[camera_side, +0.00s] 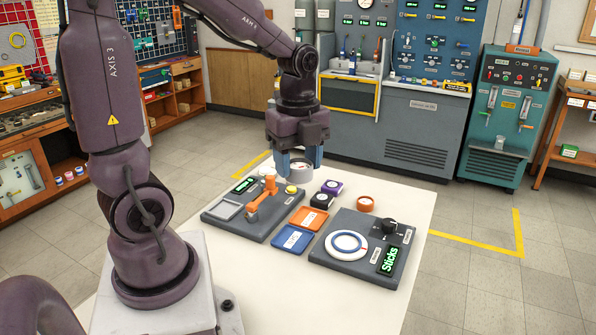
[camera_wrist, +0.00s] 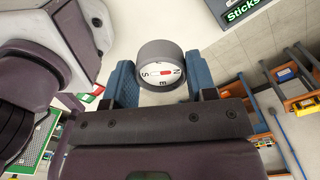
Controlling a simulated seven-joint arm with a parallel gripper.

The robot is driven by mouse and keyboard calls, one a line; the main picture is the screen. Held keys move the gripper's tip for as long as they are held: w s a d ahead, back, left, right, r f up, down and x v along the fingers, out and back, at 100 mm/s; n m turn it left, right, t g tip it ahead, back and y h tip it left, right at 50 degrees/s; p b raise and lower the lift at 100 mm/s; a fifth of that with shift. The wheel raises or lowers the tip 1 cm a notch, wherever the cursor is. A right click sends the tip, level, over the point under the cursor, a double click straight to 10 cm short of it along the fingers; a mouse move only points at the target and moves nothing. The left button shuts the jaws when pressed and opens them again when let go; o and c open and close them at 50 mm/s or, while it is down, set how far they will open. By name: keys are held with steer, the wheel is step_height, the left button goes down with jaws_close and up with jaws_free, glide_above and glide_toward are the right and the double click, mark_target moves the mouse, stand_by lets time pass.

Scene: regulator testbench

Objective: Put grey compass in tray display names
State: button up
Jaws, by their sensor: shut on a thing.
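The grey compass (camera_side: 300,174) is a short round can held between the blue fingers of my gripper (camera_side: 299,161), above the back of the white table. In the wrist view the grey compass (camera_wrist: 161,52) shows its white dial with letters and a red mark, between the two fingers (camera_wrist: 161,83). An orange tray (camera_side: 309,218) and a blue tray (camera_side: 292,239) lie on the table, each with a white label too small to read. The right panel's display (camera_side: 388,260) reads "Sticks". The left panel's display (camera_side: 244,185) is lit green, its word not legible.
A black compass (camera_side: 321,201), a purple one (camera_side: 332,187) and an orange-red one (camera_side: 365,204) stand behind the trays. The left panel (camera_side: 235,222) carries an orange lever (camera_side: 262,199). The right panel (camera_side: 345,266) carries a blue-ringed white dial (camera_side: 348,244) and a black knob (camera_side: 390,227).

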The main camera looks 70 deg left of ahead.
steer(key=shift+a, duration=0.1)
steer(key=s+a+f+n, duration=0.2)
steer(key=a+f, duration=0.3)
steer(key=m, duration=0.2)
glide_above(308, 219)
step_height(308, 219, down, 17)
steer(key=shift+s+d+r, duration=0.1)
steer(key=shift+w+f, duration=0.2)
steer(key=shift+f, duration=1.6)
steer(key=shift+f, duration=0.15)
steer(key=o, duration=0.9)
